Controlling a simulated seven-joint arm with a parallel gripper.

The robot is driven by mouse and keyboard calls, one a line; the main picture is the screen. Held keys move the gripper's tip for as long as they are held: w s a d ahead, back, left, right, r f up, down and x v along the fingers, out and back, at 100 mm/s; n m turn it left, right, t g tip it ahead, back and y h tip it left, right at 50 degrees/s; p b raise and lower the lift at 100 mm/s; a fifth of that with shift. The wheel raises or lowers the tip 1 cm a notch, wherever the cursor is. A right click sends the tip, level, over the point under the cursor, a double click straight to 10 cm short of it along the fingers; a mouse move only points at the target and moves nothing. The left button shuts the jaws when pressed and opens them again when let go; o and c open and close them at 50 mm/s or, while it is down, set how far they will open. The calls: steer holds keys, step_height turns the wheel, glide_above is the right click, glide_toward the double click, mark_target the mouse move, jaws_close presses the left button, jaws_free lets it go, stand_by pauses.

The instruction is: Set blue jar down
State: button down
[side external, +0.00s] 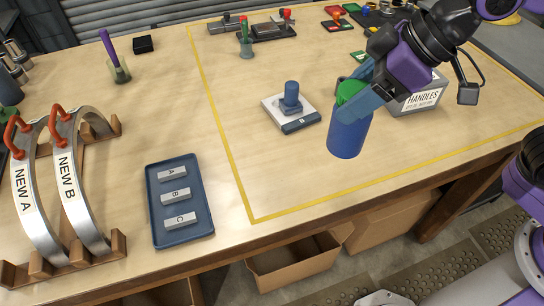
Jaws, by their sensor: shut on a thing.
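The blue jar (347,136) has a green top (350,90) and is tilted slightly in the right half of the side external view. My gripper (357,93) is shut on the jar near its top, with blue fingers beside the green part. The jar overlaps the table's right-hand area inside the yellow outline. I cannot tell from this one view whether its base touches the table or hangs above it.
A white plate with a blue knob (291,95) lies left of the jar. A grey HANDLES box (417,95) stands to its right. A blue tray (180,240) holds labelled blocks. Curved NEW A (25,190) and NEW B (75,190) pieces stand left. Table room in front of the knob plate is clear.

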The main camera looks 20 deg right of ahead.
steer(key=w+a+f, duration=0.9)
steer(key=w+f, duration=0.1)
steer(key=f, duration=0.2)
steer(key=shift+a+f, duration=0.3)
steer(key=shift+f, duration=0.1)
steer(key=shift+f, duration=0.1)
steer(key=shift+c, duration=1.1)
jaws_free()
steer(key=shift+f, duration=0.1)
steer(key=v, duration=1.2)
